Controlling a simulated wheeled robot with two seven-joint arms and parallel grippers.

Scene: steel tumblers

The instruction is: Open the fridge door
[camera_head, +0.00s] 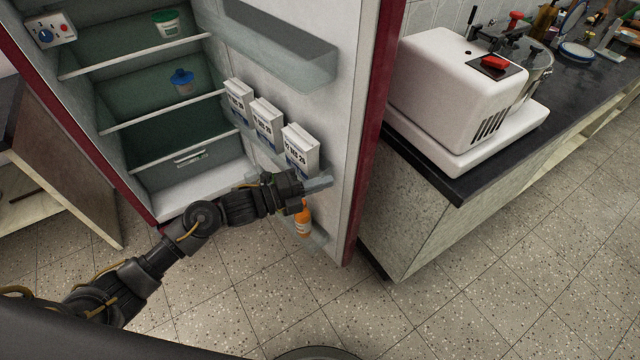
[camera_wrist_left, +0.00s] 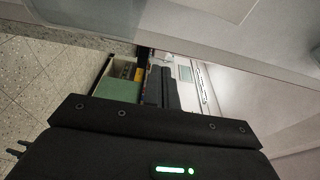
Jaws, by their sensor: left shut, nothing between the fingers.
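The fridge door (camera_head: 348,120) stands wide open to the right, with its white inner side facing me and its dark red edge showing. The fridge interior (camera_head: 150,130) is open to view, with several shelves. My left gripper (camera_head: 318,184) is shut and empty at the inner side of the door, just below the door shelf with the cartons. I cannot tell whether it touches the door. In the left wrist view, a pale panel (camera_wrist_left: 230,60), likely the door's inner side, lies close ahead of the gripper. My right gripper is not in view.
Several white cartons (camera_head: 267,123) and an orange bottle (camera_head: 303,220) are in the door shelves. A counter (camera_head: 430,215) with a white machine (camera_head: 455,95) stands close to the door's right. The tiled floor (camera_head: 250,300) in front is clear.

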